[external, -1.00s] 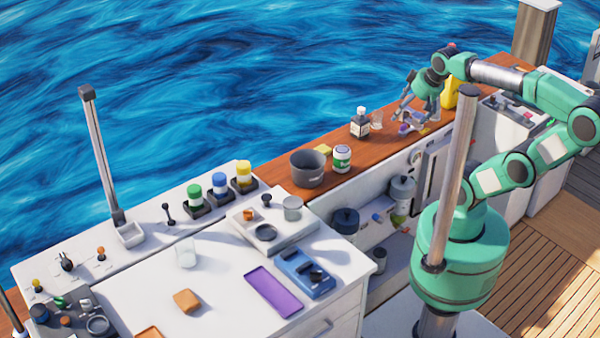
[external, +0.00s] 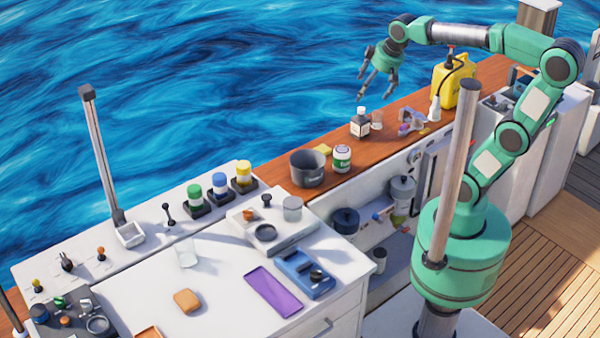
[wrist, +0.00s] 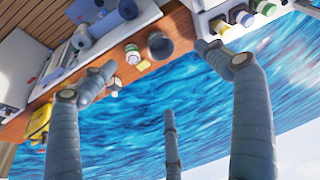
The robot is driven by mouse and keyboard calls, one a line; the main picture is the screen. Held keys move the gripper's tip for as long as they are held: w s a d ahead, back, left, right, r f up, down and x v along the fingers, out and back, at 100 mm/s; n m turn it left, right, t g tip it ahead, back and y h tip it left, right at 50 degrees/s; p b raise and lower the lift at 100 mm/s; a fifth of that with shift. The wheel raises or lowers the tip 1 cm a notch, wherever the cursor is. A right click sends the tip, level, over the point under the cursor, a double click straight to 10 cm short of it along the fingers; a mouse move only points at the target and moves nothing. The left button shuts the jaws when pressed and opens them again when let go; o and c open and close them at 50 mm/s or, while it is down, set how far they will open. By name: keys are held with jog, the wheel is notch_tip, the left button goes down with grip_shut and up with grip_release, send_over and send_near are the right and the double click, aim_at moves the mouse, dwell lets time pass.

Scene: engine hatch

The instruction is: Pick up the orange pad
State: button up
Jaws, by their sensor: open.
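The orange pad (external: 187,301) is a small, rounded block lying flat on the white counter (external: 225,285), left of a purple mat. I cannot make it out in the wrist view. My gripper (external: 377,92) is open and empty, raised high beyond the wooden shelf, over the water, far up and right of the pad.
A purple mat (external: 273,291), a blue device (external: 304,274) and a clear glass (external: 186,253) surround the pad. An orange-edged item (external: 148,333) is cut off at the bottom. A grey pot (external: 308,168), bottles and a yellow jug (external: 453,84) stand along the wooden shelf. A tall post (external: 458,170) stands before my arm.

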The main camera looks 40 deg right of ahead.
jog(key=w+a+n+g+p, duration=0.15)
jog(key=w+a, duration=0.35)
jog(key=a, duration=0.5)
jog(key=w+a+n+p, duration=0.1)
jog(key=w+a+n, duration=0.3)
jog(key=a, duration=0.6)
jog(key=w+a+n+g+p, duration=0.1)
jog(key=w+a, duration=0.5)
jog(key=a, duration=0.5)
jog(key=s+a+f+n+p, duration=0.15)
jog(key=a+f, duration=0.25)
jog(key=a, duration=0.8)
jog(key=a+f+n+p, duration=0.15)
jog(key=a+f, duration=0.35)
jog(key=a, duration=0.6)
jog(key=n+g+h+p, duration=0.1)
jog(key=n+g+p, duration=0.1)
jog(key=n, duration=0.3)
send_over(187, 297)
notch_tip(187, 297, down, 19)
jog(key=shift+f, duration=0.15)
jog(key=shift+a+f, duration=0.1)
jog(key=shift+f, duration=4.25)
